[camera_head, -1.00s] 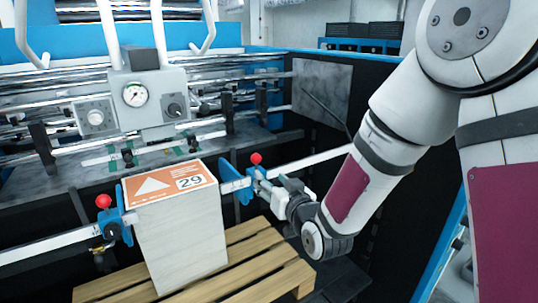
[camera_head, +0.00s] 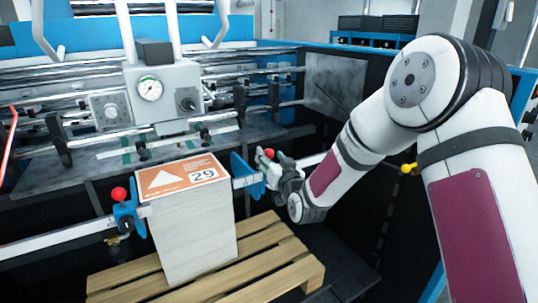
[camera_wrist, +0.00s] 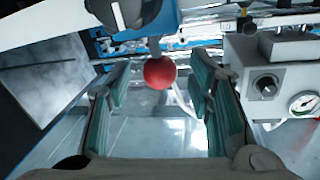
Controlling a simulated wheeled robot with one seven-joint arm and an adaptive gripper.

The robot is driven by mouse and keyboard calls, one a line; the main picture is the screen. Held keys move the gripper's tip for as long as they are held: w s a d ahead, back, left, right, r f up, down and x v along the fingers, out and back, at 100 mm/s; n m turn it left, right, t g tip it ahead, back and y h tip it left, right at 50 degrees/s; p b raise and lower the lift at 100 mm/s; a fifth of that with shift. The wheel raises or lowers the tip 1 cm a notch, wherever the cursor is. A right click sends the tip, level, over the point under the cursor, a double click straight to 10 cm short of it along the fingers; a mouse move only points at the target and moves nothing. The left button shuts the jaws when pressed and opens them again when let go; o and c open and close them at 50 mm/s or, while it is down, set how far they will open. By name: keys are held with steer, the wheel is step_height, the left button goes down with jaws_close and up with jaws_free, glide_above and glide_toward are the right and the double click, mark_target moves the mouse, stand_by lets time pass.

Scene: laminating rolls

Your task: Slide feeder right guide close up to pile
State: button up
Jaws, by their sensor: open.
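The pile (camera_head: 190,235) is a tall white paper stack with an orange sheet marked 29 on top. The right guide (camera_head: 241,171) is a blue plate and bracket with a red ball knob (camera_head: 268,154), mounted on a rail just right of the pile. A narrow gap seems to lie between plate and pile; its width is hard to judge. My gripper (camera_head: 266,160) is open at the knob. In the wrist view, the red knob (camera_wrist: 160,72) shows between the two green-padded fingers (camera_wrist: 160,105), with space on both sides. Contact is not visible.
The left guide (camera_head: 127,213), with its own red knob, stands at the pile's left side. The pile rests on a wooden pallet (camera_head: 290,262). A control box with a gauge (camera_head: 155,95) is above and behind the pile. The rail (camera_head: 312,160) continues right of my gripper.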

steer(key=shift+x, duration=1.1)
jaws_close()
steer(key=shift+s+a, duration=0.15)
steer(key=s+a, duration=0.1)
steer(key=a, duration=0.1)
steer(key=s+a+p, duration=0.1)
steer(key=s+a, duration=0.1)
steer(key=shift+a, duration=0.1)
jaws_free()
steer(key=shift+w, duration=0.15)
steer(key=v, duration=1.2)
